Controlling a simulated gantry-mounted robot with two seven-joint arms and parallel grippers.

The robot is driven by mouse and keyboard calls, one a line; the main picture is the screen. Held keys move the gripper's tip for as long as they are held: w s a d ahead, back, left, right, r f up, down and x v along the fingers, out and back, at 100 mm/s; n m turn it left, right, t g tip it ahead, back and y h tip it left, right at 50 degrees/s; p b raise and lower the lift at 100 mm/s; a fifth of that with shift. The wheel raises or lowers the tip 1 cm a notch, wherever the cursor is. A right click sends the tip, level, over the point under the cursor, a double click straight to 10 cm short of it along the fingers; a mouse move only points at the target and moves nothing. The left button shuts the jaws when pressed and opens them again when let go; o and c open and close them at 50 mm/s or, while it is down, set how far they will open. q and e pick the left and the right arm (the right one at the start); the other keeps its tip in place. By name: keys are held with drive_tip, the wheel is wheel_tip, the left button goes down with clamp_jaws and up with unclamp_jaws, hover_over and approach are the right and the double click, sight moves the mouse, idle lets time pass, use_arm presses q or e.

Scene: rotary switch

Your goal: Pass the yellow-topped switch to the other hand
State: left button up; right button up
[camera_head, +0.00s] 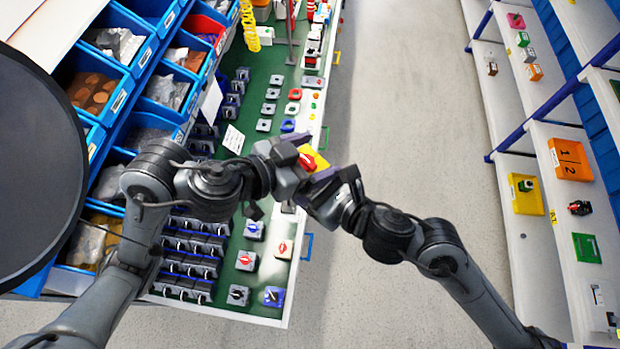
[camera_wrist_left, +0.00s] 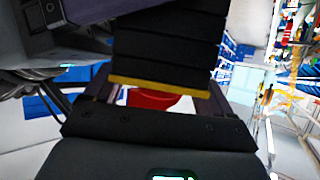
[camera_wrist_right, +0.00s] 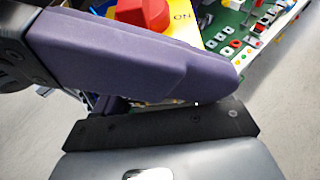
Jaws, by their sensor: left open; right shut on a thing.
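The yellow-topped switch (camera_head: 314,159) has a red knob and a black body and is held up between my two grippers, above the right edge of the green bench. My right gripper (camera_head: 322,180) is shut on it. My left gripper (camera_head: 290,160) is open and close against the switch from the left. In the left wrist view the switch's black ribbed body (camera_wrist_left: 165,48) lies between the spread fingers, with its yellow edge and red knob beyond. In the right wrist view the red knob and yellow plate (camera_wrist_right: 186,16) show behind a purple finger, which hides the rest.
The green bench (camera_head: 265,190) below holds several switches and small parts. Blue bins (camera_head: 105,45) of parts line the left. White shelves (camera_head: 540,190) with coloured boxes stand at the right. The grey floor (camera_head: 400,110) between is clear.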

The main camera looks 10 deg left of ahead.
use_arm(q)
drive_tip(key=shift+r, duration=4.65)
drive_tip(key=w+a+r+m+t+y, duration=0.1)
drive_tip(key=w+a+r+m+t, duration=0.1)
drive_tip(key=r+t, duration=0.3)
drive_tip(key=w+a+r+m+t+y, duration=0.1)
drive_tip(key=w+r+m+t, duration=0.15)
drive_tip(key=r, duration=0.45)
drive_tip(key=s+a+f+n+g+y, duration=0.1)
drive_tip(key=a+f+n+g+y, duration=0.3)
drive_tip(key=f, duration=0.7)
drive_tip(key=s+a+f+n+g+y, duration=0.25)
drive_tip(key=a+f, duration=0.35)
drive_tip(key=f, duration=0.6)
drive_tip(key=s+a+f+n+g, duration=0.2)
drive_tip(key=s+f+n+g, duration=0.2)
drive_tip(key=s+f, duration=1.4)
wheel_tip(320, 180, down, 4)
drive_tip(key=g, duration=0.3)
drive_tip(key=shift+s, duration=0.2)
